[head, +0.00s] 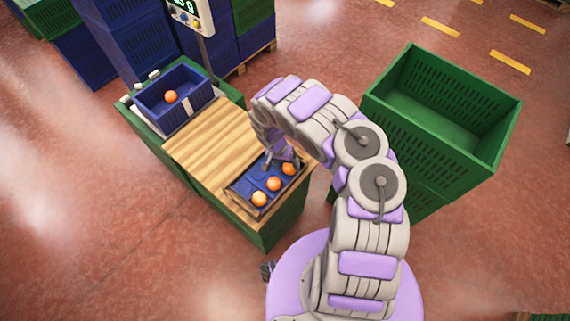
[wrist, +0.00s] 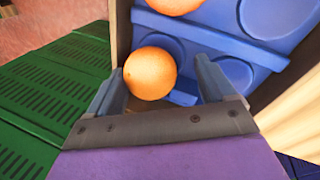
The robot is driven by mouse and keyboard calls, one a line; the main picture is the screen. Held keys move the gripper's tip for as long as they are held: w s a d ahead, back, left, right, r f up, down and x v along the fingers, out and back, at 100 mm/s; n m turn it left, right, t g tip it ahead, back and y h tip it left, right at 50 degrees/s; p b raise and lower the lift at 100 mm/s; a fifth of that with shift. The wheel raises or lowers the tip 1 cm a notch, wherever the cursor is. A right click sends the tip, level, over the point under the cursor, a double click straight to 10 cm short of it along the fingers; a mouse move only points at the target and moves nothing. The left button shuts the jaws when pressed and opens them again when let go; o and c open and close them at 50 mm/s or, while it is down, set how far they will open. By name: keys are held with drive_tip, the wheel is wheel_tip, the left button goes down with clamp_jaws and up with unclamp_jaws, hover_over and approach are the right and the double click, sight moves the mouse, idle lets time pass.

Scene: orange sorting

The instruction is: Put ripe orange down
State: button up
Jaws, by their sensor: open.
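My gripper (head: 284,158) is low over the blue tray (head: 242,187) on the wooden table top. In the wrist view its fingers (wrist: 162,82) are apart. One orange (wrist: 150,73) lies between them, nearer the left finger. Whether it touches that finger I cannot tell. In the head view, three oranges lie in a row in the tray: one beside the gripper (head: 289,169), one in the middle (head: 274,184), one at the near end (head: 259,199). Another orange (head: 171,97) lies in the blue crate (head: 205,93) at the table's far end.
The wooden top (head: 205,140) between tray and crate is clear. A large empty green crate (head: 425,150) stands to the right. A display on a post (head: 190,14) rises behind the blue crate. Stacked blue crates (head: 130,40) stand behind at the left.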

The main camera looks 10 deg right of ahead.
drive_tip(key=shift+f, duration=0.1)
idle(0.3)
drive_tip(key=shift+r+p, duration=0.4)
drive_tip(key=shift+p, duration=0.1)
drive_tip(key=p+v, duration=0.3)
drive_tip(key=v, duration=0.9)
drive_tip(key=s+d+r, duration=0.2)
drive_tip(key=d+r, duration=0.2)
drive_tip(key=r, duration=0.5)
drive_tip(key=s+d+r+h, duration=0.1)
drive_tip(key=s+d+r, duration=0.2)
drive_tip(key=r, duration=0.5)
drive_tip(key=s+d+r, duration=0.2)
drive_tip(key=d+r, duration=0.2)
drive_tip(key=r, duration=0.5)
drive_tip(key=s+a+r+n+y, duration=0.1)
drive_tip(key=s+a+r+n, duration=0.15)
drive_tip(key=s+r, duration=0.85)
drive_tip(key=s+a+n+y, duration=0.1)
drive_tip(key=s+a+n, duration=0.1)
drive_tip(key=s, duration=0.7)
drive_tip(key=s+a+r+n+y, duration=0.1)
drive_tip(key=s+a, duration=0.3)
drive_tip(key=s, duration=0.5)
drive_tip(key=shift+r+n+y, duration=0.3)
drive_tip(key=shift+n, duration=0.15)
